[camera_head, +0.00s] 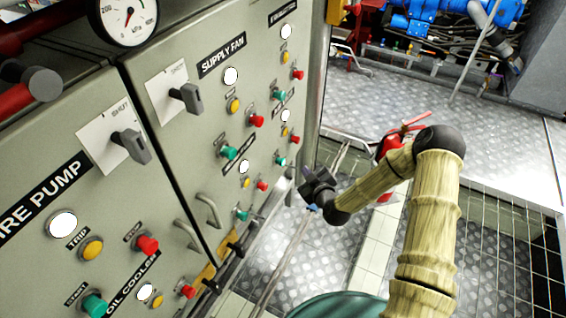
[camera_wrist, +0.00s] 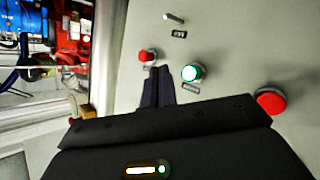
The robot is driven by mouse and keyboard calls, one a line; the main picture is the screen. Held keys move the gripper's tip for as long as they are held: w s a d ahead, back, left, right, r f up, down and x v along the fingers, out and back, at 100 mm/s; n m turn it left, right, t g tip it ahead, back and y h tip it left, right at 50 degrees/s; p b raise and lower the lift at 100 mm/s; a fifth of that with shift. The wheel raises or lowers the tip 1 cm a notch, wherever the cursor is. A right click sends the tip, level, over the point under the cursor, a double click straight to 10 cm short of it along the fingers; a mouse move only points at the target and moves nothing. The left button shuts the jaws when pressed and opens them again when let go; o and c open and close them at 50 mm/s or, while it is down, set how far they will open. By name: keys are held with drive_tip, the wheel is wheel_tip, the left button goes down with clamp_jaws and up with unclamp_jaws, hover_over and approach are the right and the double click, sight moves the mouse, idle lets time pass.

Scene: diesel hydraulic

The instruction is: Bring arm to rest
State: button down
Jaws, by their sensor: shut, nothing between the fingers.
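My gripper (camera_head: 308,182) is at the end of my tan, black-jointed arm, which bends at the elbow and reaches left and down toward the grey control cabinet (camera_head: 175,210). In the wrist view my gripper's dark fingers (camera_wrist: 157,86) are together and empty. They point at the cabinet face, close to a red button (camera_wrist: 148,55) and a lit green button (camera_wrist: 192,73). Another red button (camera_wrist: 270,100) is to the right. I cannot tell whether the fingertips touch the panel.
The cabinet carries switches, buttons and protruding handles (camera_head: 208,212). A pressure gauge (camera_head: 127,16) is at the upper left. A red fire extinguisher (camera_head: 388,150) stands behind my forearm. Blue machinery (camera_head: 415,22) is at the back. Open tread-plate floor (camera_head: 440,95) lies beyond my arm.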

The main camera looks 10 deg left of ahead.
idle(0.4)
drive_tip(key=s+d+r+m+g+h, duration=0.2)
drive_tip(key=s+d+r+m+g, duration=0.15)
drive_tip(key=s+d+r, duration=0.35)
drive_tip(key=s+d+r+m+g+h, duration=0.2)
drive_tip(key=s+d+r+m+g, duration=0.15)
drive_tip(key=s+r, duration=0.45)
drive_tip(key=s+d+r+m+g+h, duration=0.3)
drive_tip(key=s+d+r+m, duration=0.15)
drive_tip(key=s, duration=0.55)
wheel_tip(320, 180, up, 22)
drive_tip(key=p, duration=2.2)
drive_tip(key=shift+s+d+n, duration=0.25)
drive_tip(key=shift+d+n, duration=0.1)
drive_tip(key=shift+d, duration=0.1)
